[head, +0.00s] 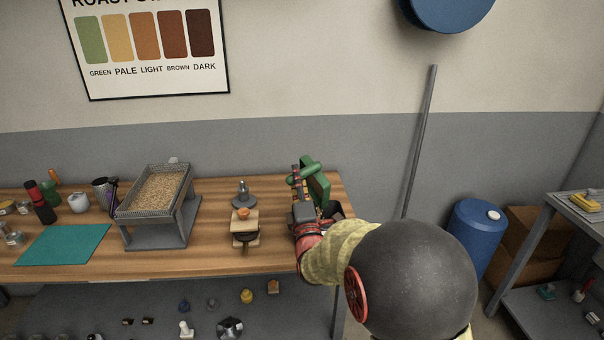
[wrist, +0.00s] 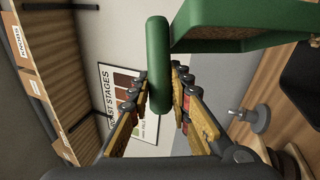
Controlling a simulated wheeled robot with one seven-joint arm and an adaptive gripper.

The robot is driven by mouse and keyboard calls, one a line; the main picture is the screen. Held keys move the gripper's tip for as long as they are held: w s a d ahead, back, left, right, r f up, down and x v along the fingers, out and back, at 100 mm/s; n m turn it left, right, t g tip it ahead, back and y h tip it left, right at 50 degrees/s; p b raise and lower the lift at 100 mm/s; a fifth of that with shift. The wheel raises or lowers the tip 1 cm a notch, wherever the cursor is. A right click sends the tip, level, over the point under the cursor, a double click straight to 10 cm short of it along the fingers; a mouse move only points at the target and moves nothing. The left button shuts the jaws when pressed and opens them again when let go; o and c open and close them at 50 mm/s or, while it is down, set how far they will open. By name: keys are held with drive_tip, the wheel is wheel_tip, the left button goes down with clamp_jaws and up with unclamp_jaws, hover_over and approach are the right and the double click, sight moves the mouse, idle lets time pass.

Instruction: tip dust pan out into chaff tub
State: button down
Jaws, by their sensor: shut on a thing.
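The green dust pan (head: 318,185) is above the right end of the wooden bench. It stands steeply tilted in the head view. My gripper (head: 299,182) is shut on its round green handle (wrist: 158,50). In the wrist view the fingers lie on both sides of the handle, and the pan body (wrist: 250,18) reaches to the upper right. A strip of brown, grainy material shows at the pan's underside in that view. A dark open container (head: 337,212), perhaps the chaff tub, is just right of the gripper, mostly hidden by my arm; its contents cannot be seen.
A small stand with a wooden block (head: 244,221) and a grey weight-like piece (head: 243,195) are left of my gripper. A mesh tray of beans (head: 157,192) stands farther left, beside a teal mat (head: 64,245). A grey pole (head: 419,140) leans against the wall behind.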

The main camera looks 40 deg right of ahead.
drive_tip(key=shift+w+a+f+n+t+y, duration=0.15)
drive_tip(key=shift+a+f+n+t+y, duration=0.35)
drive_tip(key=shift+a+n, duration=0.4)
drive_tip(key=shift+w+a+f+n+t+y, duration=0.1)
drive_tip(key=shift+a+f+n+t+y, duration=0.15)
drive_tip(key=shift+a+f+n, duration=0.45)
drive_tip(key=shift+a+r, duration=0.1)
idle(0.5)
wheel_tip(320, 180, up, 3)
idle(0.5)
drive_tip(key=shift+a, duration=0.1)
